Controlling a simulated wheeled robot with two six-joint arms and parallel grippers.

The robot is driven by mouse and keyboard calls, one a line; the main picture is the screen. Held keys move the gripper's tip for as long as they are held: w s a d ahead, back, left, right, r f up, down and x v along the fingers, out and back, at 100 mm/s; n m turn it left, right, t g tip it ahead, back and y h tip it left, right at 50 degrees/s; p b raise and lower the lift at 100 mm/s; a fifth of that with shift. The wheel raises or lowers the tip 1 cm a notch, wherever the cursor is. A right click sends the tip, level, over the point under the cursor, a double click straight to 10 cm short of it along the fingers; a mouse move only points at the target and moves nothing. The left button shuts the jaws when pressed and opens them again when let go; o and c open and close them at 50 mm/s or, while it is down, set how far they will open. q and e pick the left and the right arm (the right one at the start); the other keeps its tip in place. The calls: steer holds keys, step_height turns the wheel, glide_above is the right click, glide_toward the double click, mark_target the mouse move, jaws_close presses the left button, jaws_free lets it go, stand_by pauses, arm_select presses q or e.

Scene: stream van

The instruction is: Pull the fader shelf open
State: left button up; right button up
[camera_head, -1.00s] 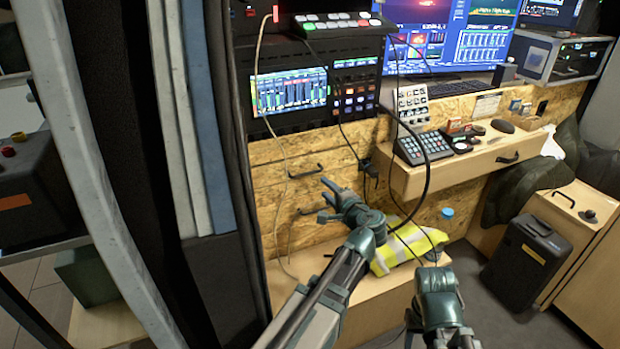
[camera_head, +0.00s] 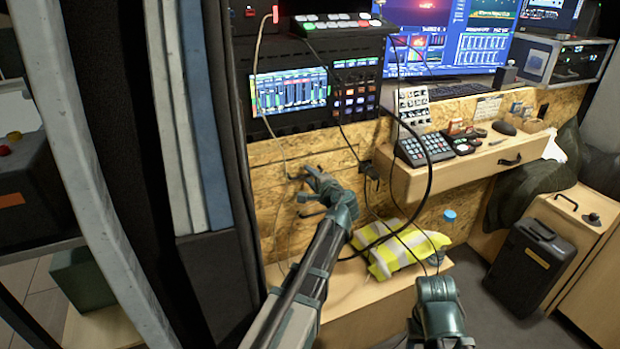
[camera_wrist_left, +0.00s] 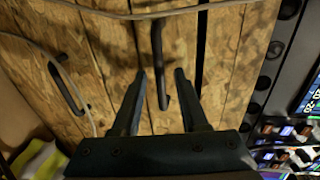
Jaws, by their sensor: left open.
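The fader shelf appears to be the upper chipboard front under the mixing console, with a dark bar handle. In the left wrist view this handle (camera_wrist_left: 158,62) runs between the open fingers of my left gripper (camera_wrist_left: 159,90), and neither finger visibly touches it. In the head view my left gripper (camera_head: 304,185) is at the chipboard front (camera_head: 270,152) and partly hides the handle there. The shelf front looks flush with the panel below. My right arm (camera_head: 437,305) shows at the bottom of the head view, without its fingers.
A second handle (camera_wrist_left: 66,85) sits on the lower front. A thin pale cable (camera_wrist_left: 75,80) hangs across the fronts. A yellow vest (camera_head: 400,250) lies on the wooden bench (camera_head: 350,315) below. A wooden drawer unit (camera_head: 455,178) juts out at the right.

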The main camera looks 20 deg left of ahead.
arm_select(q)
jaws_close()
stand_by(1.4)
